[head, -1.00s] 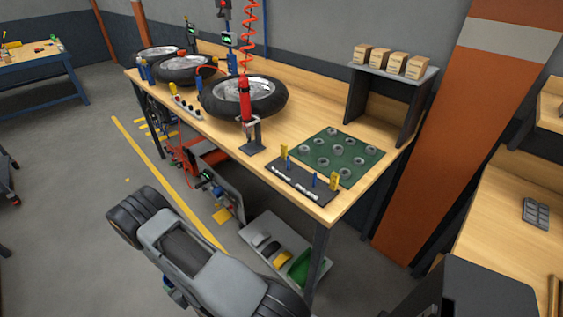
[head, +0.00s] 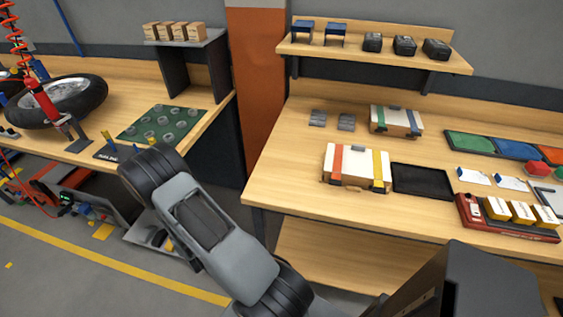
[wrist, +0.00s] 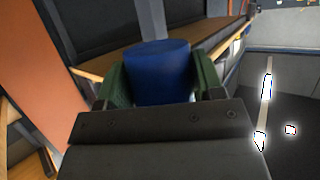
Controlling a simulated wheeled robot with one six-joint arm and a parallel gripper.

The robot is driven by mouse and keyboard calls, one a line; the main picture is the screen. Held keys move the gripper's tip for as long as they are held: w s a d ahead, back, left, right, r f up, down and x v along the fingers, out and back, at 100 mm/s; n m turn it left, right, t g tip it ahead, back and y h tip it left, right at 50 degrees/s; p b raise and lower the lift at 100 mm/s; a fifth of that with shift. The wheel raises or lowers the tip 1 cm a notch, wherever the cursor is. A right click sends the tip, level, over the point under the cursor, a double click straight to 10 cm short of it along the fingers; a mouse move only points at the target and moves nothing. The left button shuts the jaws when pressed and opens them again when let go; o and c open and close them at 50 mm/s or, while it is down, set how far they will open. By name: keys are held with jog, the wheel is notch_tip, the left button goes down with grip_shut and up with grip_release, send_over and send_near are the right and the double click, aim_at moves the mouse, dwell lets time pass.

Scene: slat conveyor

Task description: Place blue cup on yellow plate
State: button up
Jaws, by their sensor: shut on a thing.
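The blue cup (wrist: 161,75) is in the wrist view, between the two green-padded fingers of my gripper (wrist: 160,88). My gripper is shut on the cup and holds it clear of the benches. The lower part of the cup is hidden behind the dark gripper body. In the head view my arm crosses the lower middle, but the gripper and cup do not show there. No yellow plate shows in either view.
A wooden bench (head: 285,183) on the right holds cases with coloured straps (head: 355,167), a black tray (head: 422,181) and a red rack (head: 505,218). The left bench holds a tyre (head: 58,101) and a green mat (head: 160,123). An orange pillar (head: 258,80) stands between them.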

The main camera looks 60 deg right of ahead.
jog(key=w+d+r+m+g+h, duration=0.25)
jog(key=d+r+m+h, duration=0.25)
jog(key=d+r, duration=0.4)
jog(key=s+d+r+m+g+h+p, duration=0.1)
jog(key=s+d+r+m+g+h, duration=0.1)
jog(key=s+d+r+m+g, duration=0.5)
jog(key=s+d+r+m+g+h+p, duration=0.1)
jog(key=s+d+r+m+g, duration=0.2)
jog(key=d+r+m+g, duration=0.8)
jog(key=n+t, duration=0.1)
jog(key=n, duration=0.2)
send_over(275, 159)
jog(key=w+a, duration=0.1)
notch_tip(275, 159, down, 5)
jog(key=shift+a+f+p, duration=0.15)
jog(key=shift+f+p, duration=0.05)
jog(key=shift+p, duration=0.2)
jog(key=shift+s+d+f, duration=0.25)
jog(key=shift+d+f, duration=0.1)
jog(key=shift+f, duration=0.2)
jog(key=f, duration=0.3)
jog(key=shift+s+d, duration=0.2)
jog(key=shift+d, duration=0.1)
jog(key=shift+f, duration=0.4)
jog(key=shift+f, duration=0.1)
